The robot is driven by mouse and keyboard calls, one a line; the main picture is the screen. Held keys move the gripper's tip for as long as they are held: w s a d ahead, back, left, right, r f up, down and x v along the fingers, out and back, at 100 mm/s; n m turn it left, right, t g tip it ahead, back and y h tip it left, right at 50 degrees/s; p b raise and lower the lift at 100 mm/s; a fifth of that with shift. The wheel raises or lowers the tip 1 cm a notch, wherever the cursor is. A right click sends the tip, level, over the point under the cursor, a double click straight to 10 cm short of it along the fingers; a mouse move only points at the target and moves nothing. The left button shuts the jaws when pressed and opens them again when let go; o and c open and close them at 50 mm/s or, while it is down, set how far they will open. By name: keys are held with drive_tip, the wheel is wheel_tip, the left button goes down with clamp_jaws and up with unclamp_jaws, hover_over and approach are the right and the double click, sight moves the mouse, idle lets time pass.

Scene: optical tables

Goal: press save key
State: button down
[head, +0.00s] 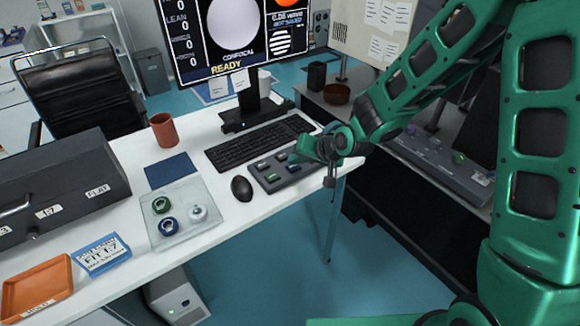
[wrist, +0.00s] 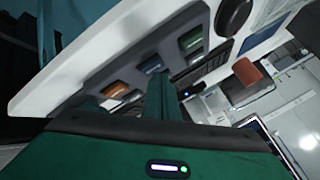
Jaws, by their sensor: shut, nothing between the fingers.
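A dark grey key box (head: 285,174) lies at the right end of the white desk, beside the mouse. In the wrist view the key box (wrist: 172,57) shows orange (wrist: 117,88), blue (wrist: 151,65) and green (wrist: 191,41) keys. I cannot read their labels, so I cannot tell which is the save key. My gripper (head: 300,157) is over the far right part of the box. In the wrist view my gripper (wrist: 162,84) is shut and empty, its tips close to the blue key; contact cannot be told. The monitor (head: 235,35) reads READY, with a small blue line seemingly NOT SAVED.
A keyboard (head: 255,143) lies behind the box, and a black mouse (head: 241,188) left of it. A red mug (head: 164,130), a clear tray with small round parts (head: 172,213) and an orange tray (head: 38,290) stand further left. Another bench is at right.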

sight(296, 168)
drive_tip(key=shift+f, duration=0.45)
idle(0.6)
drive_tip(key=shift+r, duration=0.85)
drive_tip(key=shift+r, duration=0.1)
drive_tip(key=shift+r, duration=2.4)
